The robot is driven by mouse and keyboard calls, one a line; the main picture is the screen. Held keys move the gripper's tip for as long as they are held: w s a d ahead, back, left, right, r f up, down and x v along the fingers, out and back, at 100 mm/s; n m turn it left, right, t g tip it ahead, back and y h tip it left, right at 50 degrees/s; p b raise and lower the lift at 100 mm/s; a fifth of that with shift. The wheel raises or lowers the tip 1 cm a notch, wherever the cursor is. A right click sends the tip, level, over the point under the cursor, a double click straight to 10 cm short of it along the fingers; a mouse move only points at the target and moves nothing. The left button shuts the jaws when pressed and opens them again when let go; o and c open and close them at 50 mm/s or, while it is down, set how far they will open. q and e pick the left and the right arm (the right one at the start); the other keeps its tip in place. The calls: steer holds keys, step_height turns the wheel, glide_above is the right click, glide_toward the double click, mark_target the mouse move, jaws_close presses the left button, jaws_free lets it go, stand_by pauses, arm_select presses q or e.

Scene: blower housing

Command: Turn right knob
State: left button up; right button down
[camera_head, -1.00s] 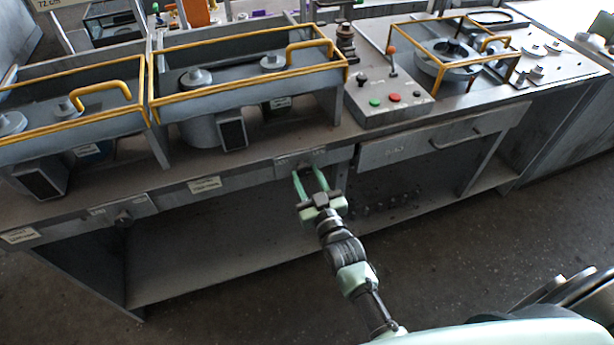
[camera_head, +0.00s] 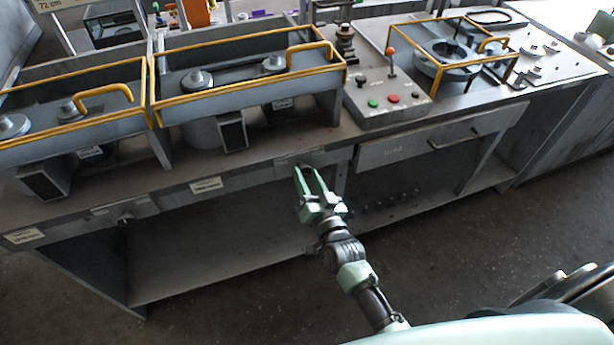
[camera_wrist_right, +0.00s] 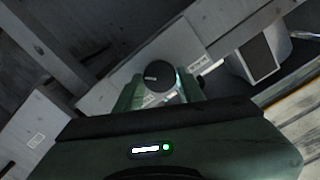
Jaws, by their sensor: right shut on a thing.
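The right knob (camera_wrist_right: 160,78) is a round black knob with a small white mark, on the front panel of the workbench. In the wrist view it sits between the two green fingers of my right gripper (camera_wrist_right: 158,92). In the head view my right gripper (camera_head: 306,172) reaches the panel under the bench top, and its fingers mostly hide the knob. The gripper is shut on the knob and rolled about its own axis. My left gripper is not in view.
Another dark knob (camera_head: 126,220) is on the panel further left. Yellow-framed grey housings (camera_head: 245,75) stand on the bench above. A control box (camera_head: 388,100) with green and red buttons is to the right, above a drawer (camera_head: 440,138). The floor in front is clear.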

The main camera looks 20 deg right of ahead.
stand_by(0.3)
steer(key=c, duration=0.9)
jaws_free()
steer(key=shift+s, duration=0.1)
steer(key=s, duration=0.7)
steer(key=shift+s+d+b, duration=0.15)
steer(key=shift+s+b, duration=0.2)
steer(key=shift+b, duration=0.05)
